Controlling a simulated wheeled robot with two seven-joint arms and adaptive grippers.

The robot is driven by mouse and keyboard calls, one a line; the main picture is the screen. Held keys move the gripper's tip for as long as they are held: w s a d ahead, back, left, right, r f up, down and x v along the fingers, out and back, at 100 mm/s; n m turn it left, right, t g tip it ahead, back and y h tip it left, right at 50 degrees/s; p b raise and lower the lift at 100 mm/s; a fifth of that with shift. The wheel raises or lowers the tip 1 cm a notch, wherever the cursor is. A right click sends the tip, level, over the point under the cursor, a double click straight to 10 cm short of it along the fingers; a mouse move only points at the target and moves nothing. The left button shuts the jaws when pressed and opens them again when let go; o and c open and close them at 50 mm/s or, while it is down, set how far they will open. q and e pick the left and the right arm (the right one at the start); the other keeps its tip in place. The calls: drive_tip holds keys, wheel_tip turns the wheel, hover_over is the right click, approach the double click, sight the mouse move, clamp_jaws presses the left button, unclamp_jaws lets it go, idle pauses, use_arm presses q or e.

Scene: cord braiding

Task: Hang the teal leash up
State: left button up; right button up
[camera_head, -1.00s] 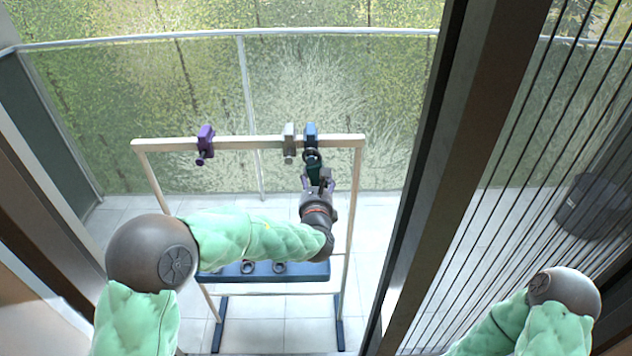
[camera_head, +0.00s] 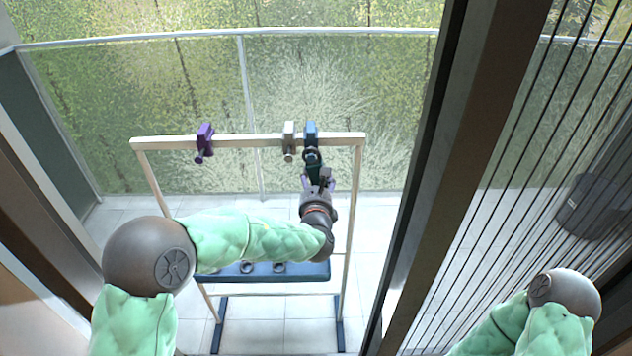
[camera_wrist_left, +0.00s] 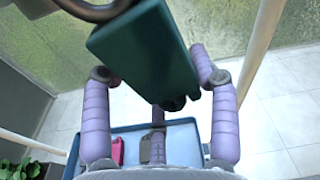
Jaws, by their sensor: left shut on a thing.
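The teal leash (camera_head: 315,172) is in my left gripper (camera_head: 318,184), upright, just below the rack's top bar. Its dark ring (camera_head: 312,157) is at the upper end, at the blue hook (camera_head: 310,135); I cannot tell whether the ring is around the hook's peg or only in front of it. In the left wrist view the leash's teal block (camera_wrist_left: 145,52) is large between the purple fingers of the left gripper (camera_wrist_left: 160,78), with part of the ring at the top edge. My right gripper is out of view.
The pale rack bar (camera_head: 245,141) also carries a grey hook (camera_head: 289,141) close left of the blue one and a purple hook (camera_head: 205,141) farther left. A blue tray (camera_head: 312,271) below holds ringed items; the wrist view shows a red one (camera_wrist_left: 117,151) and a grey-brown one (camera_wrist_left: 145,150).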

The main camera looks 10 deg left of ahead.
use_arm(q)
drive_tip(key=o, duration=1.2)
drive_tip(key=shift+o, duration=0.2)
drive_tip(key=shift+o, duration=1.3)
drive_tip(key=shift+s, duration=0.1)
drive_tip(key=shift+b+v, duration=0.4)
drive_tip(key=shift+v, duration=2.55)
